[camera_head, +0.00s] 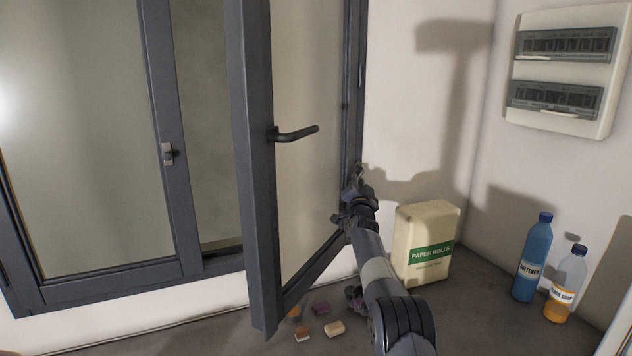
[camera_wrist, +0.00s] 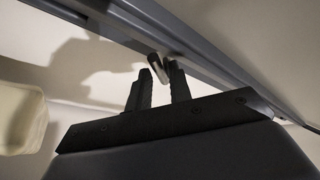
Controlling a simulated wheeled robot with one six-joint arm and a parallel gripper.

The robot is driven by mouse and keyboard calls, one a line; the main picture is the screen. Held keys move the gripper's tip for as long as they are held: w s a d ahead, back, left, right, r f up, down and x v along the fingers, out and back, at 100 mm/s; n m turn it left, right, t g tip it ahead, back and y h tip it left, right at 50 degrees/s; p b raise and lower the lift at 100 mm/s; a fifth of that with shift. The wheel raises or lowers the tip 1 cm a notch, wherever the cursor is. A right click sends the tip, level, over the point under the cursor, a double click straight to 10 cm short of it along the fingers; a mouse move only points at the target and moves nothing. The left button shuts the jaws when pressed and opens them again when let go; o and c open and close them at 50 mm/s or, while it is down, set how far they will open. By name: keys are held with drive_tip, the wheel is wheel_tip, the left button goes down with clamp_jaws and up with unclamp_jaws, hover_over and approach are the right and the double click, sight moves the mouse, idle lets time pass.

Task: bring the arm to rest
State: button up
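My gripper (camera_head: 357,176) is up beside the dark window frame, behind the open window sash (camera_head: 258,170) in the head view. In the wrist view, the two dark fingers of my gripper (camera_wrist: 158,74) stand apart with a clear gap between them. A short metallic piece (camera_wrist: 157,68) shows at the fingertips, in front of a grey frame bar (camera_wrist: 190,52). I cannot tell whether the fingers touch it. No held object shows. My arm reaches up from the bottom of the head view, over the counter.
The sash has a dark handle (camera_head: 292,134). A paper rolls pack (camera_head: 425,240) stands right of my arm. A blue softener bottle (camera_head: 532,262) and an orange soap bottle (camera_head: 566,285) stand farther right. Small blocks (camera_head: 334,328) lie on the counter (camera_head: 200,335). A breaker box (camera_head: 565,68) hangs on the wall.

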drive_tip(key=shift+n+t+y, duration=0.3)
drive_tip(key=shift+n+y, duration=0.1)
drive_tip(key=shift+n, duration=0.5)
drive_tip(key=b+v, duration=0.5)
drive_tip(key=b, duration=0.2)
drive_tip(key=shift+s+d+f+b, duration=0.15)
drive_tip(key=shift+s+f+b, duration=0.05)
drive_tip(key=shift+f+b, duration=0.15)
